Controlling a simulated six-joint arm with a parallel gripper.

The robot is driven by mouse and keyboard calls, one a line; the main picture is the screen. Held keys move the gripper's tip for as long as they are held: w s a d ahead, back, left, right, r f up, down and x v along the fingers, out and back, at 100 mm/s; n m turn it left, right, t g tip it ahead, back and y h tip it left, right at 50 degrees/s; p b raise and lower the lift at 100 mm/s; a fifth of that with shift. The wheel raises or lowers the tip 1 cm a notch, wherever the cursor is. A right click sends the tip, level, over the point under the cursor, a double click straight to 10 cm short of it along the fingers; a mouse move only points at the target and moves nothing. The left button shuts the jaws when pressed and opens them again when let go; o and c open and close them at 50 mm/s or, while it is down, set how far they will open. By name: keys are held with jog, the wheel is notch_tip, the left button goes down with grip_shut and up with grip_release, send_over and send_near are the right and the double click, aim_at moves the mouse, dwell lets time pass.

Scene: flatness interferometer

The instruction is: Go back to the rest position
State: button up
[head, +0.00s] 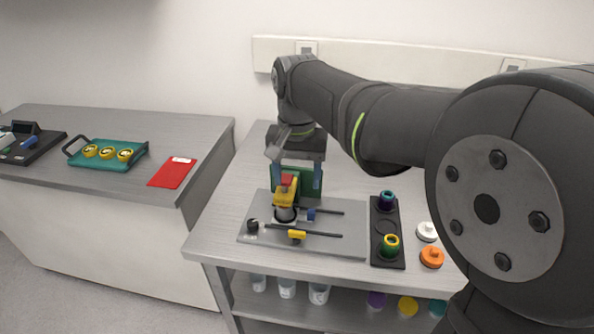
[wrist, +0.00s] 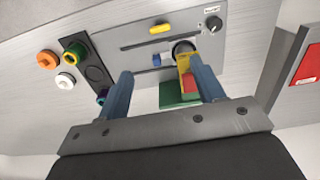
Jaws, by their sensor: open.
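My gripper (head: 297,184) is open, with its two blue fingers (wrist: 161,70) apart over the back of a grey instrument plate (head: 345,239). A yellow part with a red top (head: 286,190) stands on the plate above a dark round seat. A green block (head: 305,181) is behind it. In the wrist view the yellow part (wrist: 184,65) and green block (wrist: 172,97) show between the fingers, nearer the right one. I cannot tell whether a finger touches them. The jaws are not closed on anything. My arm reaches in from the right of the head view.
A black rack (head: 387,226) holds two coloured rings, beside a white cap (head: 427,231) and an orange cap (head: 432,257). A teal tray (head: 106,164) with yellow rings and a red board (head: 173,172) lie on the left counter. A wall rail (head: 415,62) runs behind.

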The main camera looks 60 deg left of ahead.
aim_at(297, 232)
jog(key=shift+r, duration=0.5)
jog(key=shift+f, duration=0.2)
notch_tip(297, 232, down, 17)
jog(key=shift+f, duration=0.1)
dwell(0.6)
